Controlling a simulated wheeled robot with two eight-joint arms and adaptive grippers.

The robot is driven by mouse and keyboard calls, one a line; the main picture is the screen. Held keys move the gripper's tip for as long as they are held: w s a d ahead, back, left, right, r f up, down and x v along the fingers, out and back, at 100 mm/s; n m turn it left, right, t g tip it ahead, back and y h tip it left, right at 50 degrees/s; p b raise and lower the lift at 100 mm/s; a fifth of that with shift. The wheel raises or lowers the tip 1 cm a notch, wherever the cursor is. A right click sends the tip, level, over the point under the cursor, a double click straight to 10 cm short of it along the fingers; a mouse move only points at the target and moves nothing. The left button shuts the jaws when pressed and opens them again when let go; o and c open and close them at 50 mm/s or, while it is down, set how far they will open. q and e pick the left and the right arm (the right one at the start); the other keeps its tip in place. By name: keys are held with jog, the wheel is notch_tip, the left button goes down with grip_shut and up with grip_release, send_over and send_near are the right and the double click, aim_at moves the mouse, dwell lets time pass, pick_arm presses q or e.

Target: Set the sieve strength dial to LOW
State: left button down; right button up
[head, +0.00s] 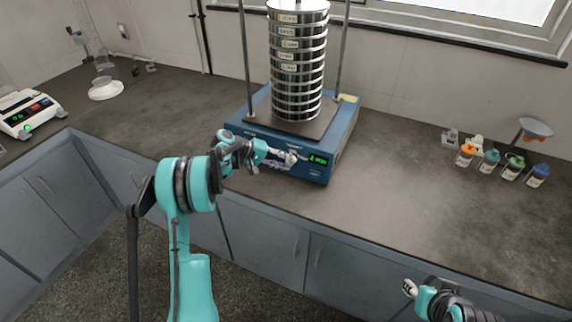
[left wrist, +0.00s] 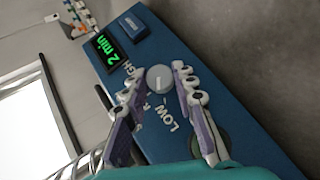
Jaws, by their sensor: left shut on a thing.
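The blue sieve shaker base (head: 340,140) stands on the counter and carries a tall stack of steel sieves (head: 297,62). In the left wrist view the round grey strength dial (left wrist: 160,78) sits on its front panel, with LOW and HIGH lettering around it. A light mark shows on the dial's face; its exact setting is hard to read. My left gripper (head: 290,158) is at the front panel, shut on the dial, with a finger on either side in the left wrist view (left wrist: 158,92). My right gripper (head: 410,288) is away at the lower right; its opening is unclear.
Several small capped bottles (head: 490,163) stand on the right of the counter. A scale (head: 28,112) and a glass flask on a stand (head: 104,82) are at the left.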

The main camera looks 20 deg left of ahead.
pick_arm(q)
jog(key=shift+f+n+t+h+b, duration=0.1)
jog(key=shift+n+t+h+b, duration=0.2)
jog(key=shift+n, duration=0.1)
dwell(0.3)
jog(key=c, duration=1.2)
grip_release()
jog(key=shift+s+a, duration=0.1)
jog(key=shift+a, duration=0.05)
jog(key=v, duration=1.1)
jog(key=shift+s+a, duration=0.2)
jog(key=shift+a, duration=0.15)
